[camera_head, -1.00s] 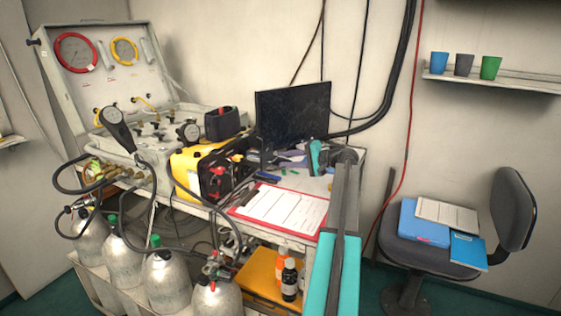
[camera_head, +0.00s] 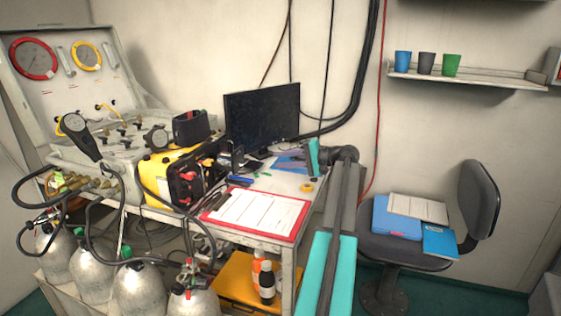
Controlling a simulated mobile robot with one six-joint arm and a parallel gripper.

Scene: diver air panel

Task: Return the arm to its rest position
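My arm (camera_head: 335,235), with teal and grey links, rises from the bottom edge to a dark joint near the table's right end. A short teal part of my arm shows just left of that joint, above the table. My gripper's fingertips cannot be made out; they seem hidden behind the arm or beyond it. Nothing held can be seen.
The table holds a red clipboard (camera_head: 257,212), a monitor (camera_head: 262,118), a yellow case (camera_head: 165,182) and a gauge panel (camera_head: 70,55). Cylinders (camera_head: 140,290) stand below left. A chair (camera_head: 478,200) and a wall shelf (camera_head: 470,79) are on the right.

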